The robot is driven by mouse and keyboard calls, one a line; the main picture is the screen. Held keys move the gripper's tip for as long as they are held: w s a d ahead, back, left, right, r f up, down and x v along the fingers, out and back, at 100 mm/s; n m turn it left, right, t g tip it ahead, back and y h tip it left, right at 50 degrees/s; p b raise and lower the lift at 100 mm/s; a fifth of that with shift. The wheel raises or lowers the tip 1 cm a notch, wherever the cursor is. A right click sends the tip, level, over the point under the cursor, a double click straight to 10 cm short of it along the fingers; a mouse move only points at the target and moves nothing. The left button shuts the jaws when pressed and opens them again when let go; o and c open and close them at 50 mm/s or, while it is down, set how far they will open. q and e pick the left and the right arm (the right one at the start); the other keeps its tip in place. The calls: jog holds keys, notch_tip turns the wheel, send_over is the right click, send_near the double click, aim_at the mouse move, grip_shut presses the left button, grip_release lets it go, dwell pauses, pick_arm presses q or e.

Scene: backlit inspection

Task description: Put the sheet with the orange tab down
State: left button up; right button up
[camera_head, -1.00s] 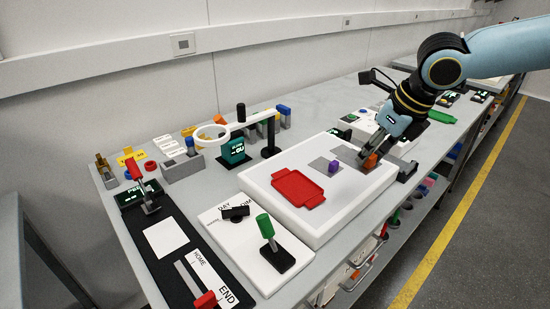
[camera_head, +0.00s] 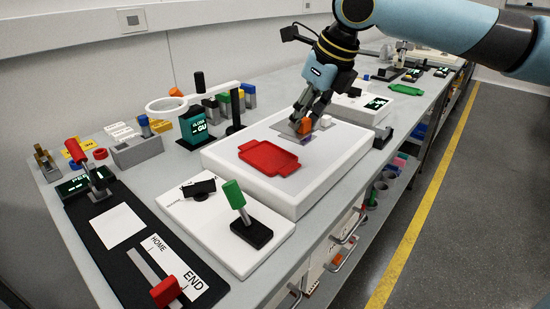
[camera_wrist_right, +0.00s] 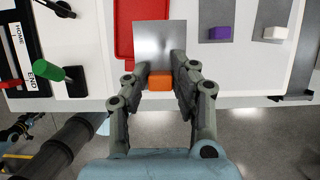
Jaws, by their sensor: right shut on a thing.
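My right gripper (camera_head: 306,122) is shut on the orange tab (camera_head: 304,126) of a grey sheet. In the right wrist view the orange tab (camera_wrist_right: 159,81) sits between the fingers (camera_wrist_right: 160,84), and the sheet (camera_wrist_right: 160,42) extends away from them. The sheet looks raised above the white light box (camera_head: 335,158) and overlaps the right edge of the red tray (camera_wrist_right: 125,32) in that view. The red tray (camera_head: 268,158) lies on the box, empty as far as I see. My left gripper is not in view.
A sheet with a purple tab (camera_wrist_right: 218,33) and one with a white tab (camera_wrist_right: 276,33) lie on the box, right of the held sheet. A green-handled lever (camera_head: 236,196) and a ring on a stand (camera_head: 234,128) stand around the box.

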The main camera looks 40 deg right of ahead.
send_over(270, 159)
jog(key=s, duration=0.2)
jog(key=x, duration=0.3)
jog(key=shift+s+f+b, duration=0.1)
jog(key=shift+s+b, duration=0.2)
jog(key=shift+s, duration=0.05)
notch_tip(270, 159, down, 4)
jog(key=shift+r, duration=0.1)
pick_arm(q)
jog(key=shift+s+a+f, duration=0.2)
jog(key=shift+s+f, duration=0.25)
pick_arm(e)
jog(key=shift+f, duration=0.3)
jog(key=o, duration=0.6)
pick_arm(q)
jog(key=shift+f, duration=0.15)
pick_arm(e)
jog(key=shift+o, duration=0.2)
jog(key=shift+r, duration=0.15)
